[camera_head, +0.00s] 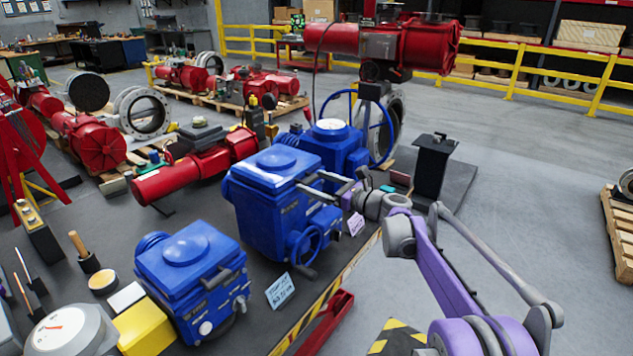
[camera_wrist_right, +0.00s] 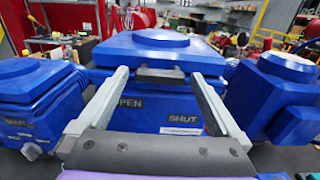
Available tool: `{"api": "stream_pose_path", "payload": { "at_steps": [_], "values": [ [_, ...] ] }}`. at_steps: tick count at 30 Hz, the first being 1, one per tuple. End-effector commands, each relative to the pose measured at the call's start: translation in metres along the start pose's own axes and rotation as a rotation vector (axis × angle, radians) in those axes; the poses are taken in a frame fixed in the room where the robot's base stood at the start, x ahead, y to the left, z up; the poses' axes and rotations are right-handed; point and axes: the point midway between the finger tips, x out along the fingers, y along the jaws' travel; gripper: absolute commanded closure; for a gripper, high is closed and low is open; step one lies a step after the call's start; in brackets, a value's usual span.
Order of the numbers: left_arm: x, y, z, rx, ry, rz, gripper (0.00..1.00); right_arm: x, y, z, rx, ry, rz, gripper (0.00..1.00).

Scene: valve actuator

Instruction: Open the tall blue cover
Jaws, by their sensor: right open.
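The tall blue cover (camera_head: 277,168) is the boxy lid of the middle blue actuator (camera_head: 272,212) in the head view, and it looks closed. In the right wrist view the cover (camera_wrist_right: 160,47) lies straight ahead, with a dark handle (camera_wrist_right: 160,76) on its near edge above "OPEN" and "SHUT" labels. My right gripper (camera_head: 311,181) reaches in from the right at the cover's front side. Its fingers (camera_wrist_right: 160,74) are open, one on each side of the handle in that view. Whether they touch the cover is unclear. My left gripper is out of view.
A shorter blue actuator (camera_head: 190,270) stands at the front left, and another with a handwheel (camera_head: 337,142) behind. A small handwheel (camera_head: 309,245) is below the cover. Small signs (camera_head: 280,291) stand on the dark bench. A black stand (camera_head: 433,165) is to the right.

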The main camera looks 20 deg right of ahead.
Motion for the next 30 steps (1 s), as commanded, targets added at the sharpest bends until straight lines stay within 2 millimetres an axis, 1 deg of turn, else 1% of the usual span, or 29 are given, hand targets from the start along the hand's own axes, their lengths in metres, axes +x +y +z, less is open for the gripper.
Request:
{"api": "stream_pose_path", "payload": {
  "at_steps": [8, 11, 15, 23, 24, 25, 30],
  "values": [
    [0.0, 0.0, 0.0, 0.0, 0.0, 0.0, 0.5, 0.0017, -0.0002, -0.0005, 0.0, 0.0, 0.0, 0.0],
    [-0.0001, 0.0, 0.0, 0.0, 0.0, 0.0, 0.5, 0.0016, -0.0001, -0.0004, 0.0, 0.0, 0.0, 0.16],
    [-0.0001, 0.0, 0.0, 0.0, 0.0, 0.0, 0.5, 0.0015, -0.0001, -0.0004, 0.0, 0.0, 0.0, 0.41],
    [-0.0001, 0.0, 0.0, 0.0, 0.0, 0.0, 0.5, 0.0014, -0.0001, -0.0004, 0.0, 0.0, 0.0, 0.88],
    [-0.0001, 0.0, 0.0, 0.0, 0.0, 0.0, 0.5, 0.0014, -0.0001, -0.0004, -0.001, 0.001, 0.0, 0.95],
    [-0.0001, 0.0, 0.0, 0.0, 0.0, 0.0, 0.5, 0.0014, -0.0001, -0.0004, -0.001, 0.001, 0.0, 1.0],
    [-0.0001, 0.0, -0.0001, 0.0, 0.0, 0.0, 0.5, 0.0015, 0.0001, -0.0003, -0.001, 0.001, 0.0, 1.0]
  ]
}}
